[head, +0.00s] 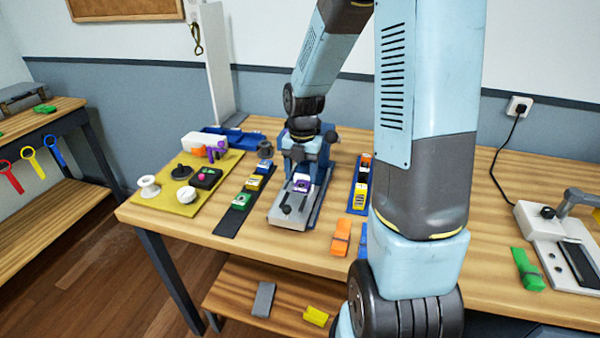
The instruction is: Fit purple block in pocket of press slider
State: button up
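The purple block (302,183), with a white face, is at the slider end of the blue press (318,150) on the wooden table. The press slider (290,207) is a grey plate with dark slots, reaching toward the table's front edge. My gripper (302,166) points down from the arm, directly above and behind the purple block. Its fingers are small and dark against the press, so I cannot tell whether they touch the block. The pocket is not clearly visible, and I cannot tell whether the block is seated in it.
A dark strip with green (242,201) and yellow blocks lies left of the press, beside a yellow mat (175,207) with spools. A blue rack (351,205) stands right. An orange block (341,238) lies in front. My arm hides the table's middle right.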

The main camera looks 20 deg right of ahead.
aim_at(301, 184)
jog(key=shift+o, duration=0.3)
jog(key=shift+s+f, duration=0.35)
jog(key=shift+s, duration=0.1)
notch_tip(301, 184, up, 13)
jog(key=w, duration=0.1)
jog(key=shift+w+d, duration=0.3)
jog(key=s+r+m+t, duration=0.3)
jog(key=s+r+m, duration=0.2)
jog(key=s+m, duration=0.5)
jog(key=s+r+m+t, duration=0.3)
jog(key=s+r+m, duration=0.3)
jog(key=m, duration=1.2)
jog(key=shift+s+a+r+m+h, duration=0.25)
jog(key=shift+s+a+m, duration=0.2)
jog(key=shift+s, duration=1.75)
